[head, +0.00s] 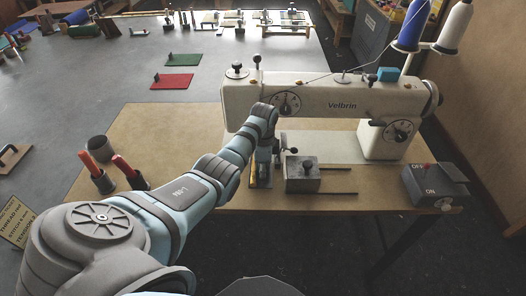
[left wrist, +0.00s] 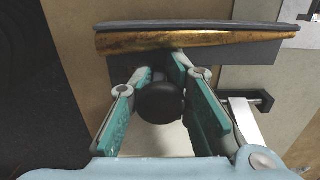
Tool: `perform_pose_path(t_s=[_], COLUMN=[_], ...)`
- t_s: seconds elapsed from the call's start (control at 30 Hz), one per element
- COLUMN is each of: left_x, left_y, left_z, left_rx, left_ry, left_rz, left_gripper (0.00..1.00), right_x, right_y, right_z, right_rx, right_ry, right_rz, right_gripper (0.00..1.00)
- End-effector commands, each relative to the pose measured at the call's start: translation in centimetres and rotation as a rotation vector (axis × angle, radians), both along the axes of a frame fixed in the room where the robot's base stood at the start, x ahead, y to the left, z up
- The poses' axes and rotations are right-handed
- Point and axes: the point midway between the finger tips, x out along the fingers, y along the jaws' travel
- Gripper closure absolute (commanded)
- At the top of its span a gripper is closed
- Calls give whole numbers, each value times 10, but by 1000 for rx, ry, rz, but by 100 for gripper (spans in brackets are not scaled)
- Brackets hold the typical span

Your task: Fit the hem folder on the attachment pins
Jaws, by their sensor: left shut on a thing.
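My left gripper (head: 263,160) is low beside the needle end of the sewing machine (head: 340,108). In the left wrist view the gripper (left wrist: 160,78) is shut around a dark round knob (left wrist: 160,103). Just beyond the fingertips is a grey plate with a curved brass strip (left wrist: 190,40), which looks like the hem folder. In the head view a bit of brass (head: 255,181) shows below the gripper; the arm hides the rest. A grey block (head: 302,181) with a knob on top has two thin rods pointing right; I cannot tell whether these are the attachment pins. My right gripper is out of view.
A switch box (head: 434,187) stands at the board's right. Red-handled tools (head: 130,172) and a grey cup (head: 98,148) stand at left. Red (head: 165,102) and green (head: 184,60) plates lie farther back. The wooden board (head: 160,122) is clear behind my arm.

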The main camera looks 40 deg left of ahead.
Motion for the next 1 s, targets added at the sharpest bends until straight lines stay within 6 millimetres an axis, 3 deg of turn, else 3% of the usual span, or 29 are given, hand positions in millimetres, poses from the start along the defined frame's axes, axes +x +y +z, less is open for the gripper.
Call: perform_pose_path(t_s=[0.67,0.7,0.8,0.83,1.0], left_x=[0,0,0,0,0], left_y=[0,0,0,0,0], left_z=[-18,-17,-16,-16,-16], left_rx=[0,1,1,1,1], left_ry=[0,-1,-1,-1,1], left_rz=[0,0,0,0,1], left_gripper=[100,77,61,57,57], right_x=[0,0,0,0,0], right_y=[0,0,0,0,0], right_z=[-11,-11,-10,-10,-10], right_rx=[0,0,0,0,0], right_ry=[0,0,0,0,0], right_rz=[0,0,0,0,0], right_gripper=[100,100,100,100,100])
